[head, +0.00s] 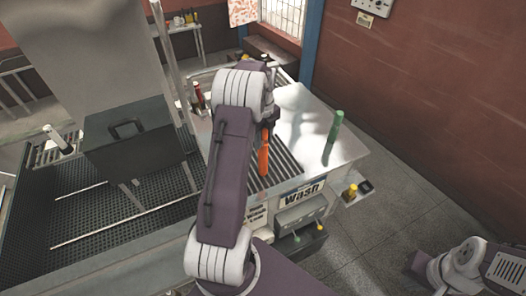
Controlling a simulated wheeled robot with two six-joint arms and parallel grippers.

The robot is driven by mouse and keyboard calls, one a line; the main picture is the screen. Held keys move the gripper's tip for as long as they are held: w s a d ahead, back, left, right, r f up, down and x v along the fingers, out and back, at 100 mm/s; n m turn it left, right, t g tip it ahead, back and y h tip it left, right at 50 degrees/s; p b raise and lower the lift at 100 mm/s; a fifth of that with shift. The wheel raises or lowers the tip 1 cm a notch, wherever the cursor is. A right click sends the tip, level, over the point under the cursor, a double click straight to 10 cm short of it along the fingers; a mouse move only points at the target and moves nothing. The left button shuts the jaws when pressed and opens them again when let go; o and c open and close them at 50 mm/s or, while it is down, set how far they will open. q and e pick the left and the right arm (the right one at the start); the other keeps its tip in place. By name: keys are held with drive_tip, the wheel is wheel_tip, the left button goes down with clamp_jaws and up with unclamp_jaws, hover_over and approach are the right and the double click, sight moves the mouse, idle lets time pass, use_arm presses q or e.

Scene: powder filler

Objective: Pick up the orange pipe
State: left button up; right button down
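The orange pipe (263,160) stands roughly upright over the dark ribbed strip of the wash counter, just right of my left arm. Its upper end meets dark parts of my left gripper (268,121), which are mostly hidden behind my own arm. I cannot tell whether the fingers are closed on the pipe or only beside it, nor whether its lower end touches the counter. Part of my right arm shows in the bottom right corner; its gripper is not in view.
A green pipe (335,127) stands on the bare light counter (300,118) to the right.

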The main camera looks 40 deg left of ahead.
use_arm(q)
drive_tip(key=shift+a, duration=0.1)
clamp_jaws()
drive_tip(key=shift+r, duration=0.1)
